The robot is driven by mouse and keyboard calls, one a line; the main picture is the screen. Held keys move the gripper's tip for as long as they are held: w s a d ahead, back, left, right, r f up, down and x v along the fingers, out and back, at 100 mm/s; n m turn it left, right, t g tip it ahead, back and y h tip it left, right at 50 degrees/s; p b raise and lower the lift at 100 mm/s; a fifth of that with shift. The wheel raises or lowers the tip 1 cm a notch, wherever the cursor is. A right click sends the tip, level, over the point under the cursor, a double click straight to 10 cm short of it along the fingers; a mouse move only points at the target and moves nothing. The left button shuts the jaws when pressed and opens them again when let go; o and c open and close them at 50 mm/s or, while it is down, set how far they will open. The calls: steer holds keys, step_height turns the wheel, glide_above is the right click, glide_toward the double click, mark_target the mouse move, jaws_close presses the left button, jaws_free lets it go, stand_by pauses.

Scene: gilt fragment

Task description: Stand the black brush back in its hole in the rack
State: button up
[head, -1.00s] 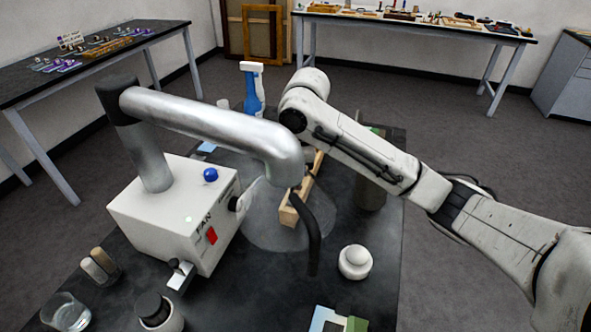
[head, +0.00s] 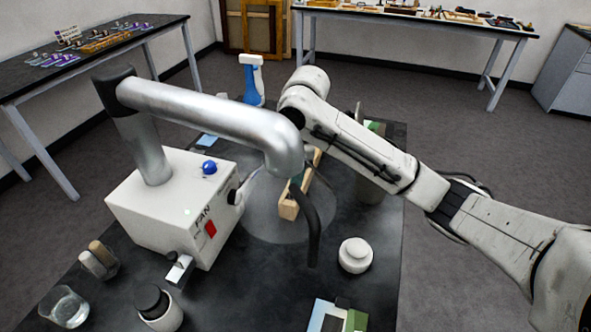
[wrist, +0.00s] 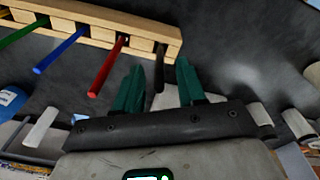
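The wooden rack (wrist: 100,22) crosses the top left of the wrist view, with a green (wrist: 22,34), a blue (wrist: 60,50) and a red brush handle (wrist: 107,67) sticking out of it. The black brush (wrist: 160,68) shows as a short dark handle at the rack's right end; I cannot tell how deep it sits in a hole. My gripper (wrist: 160,72) is open, its teal fingers on either side of the black handle with gaps showing. In the head view the rack (head: 289,208) is partly hidden by the metal pipe, and the brushes are not clear.
A white jar (head: 355,256), a dark-topped jar (head: 158,308), a glass (head: 65,307) and a spray bottle (head: 252,80) stand around.

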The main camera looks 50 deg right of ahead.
steer(key=r, duration=0.7)
steer(key=s+r, duration=0.1)
steer(key=r, duration=0.2)
steer(key=shift+d+r+p, duration=0.15)
steer(key=shift+r+p, duration=0.2)
steer(key=shift+p, duration=0.05)
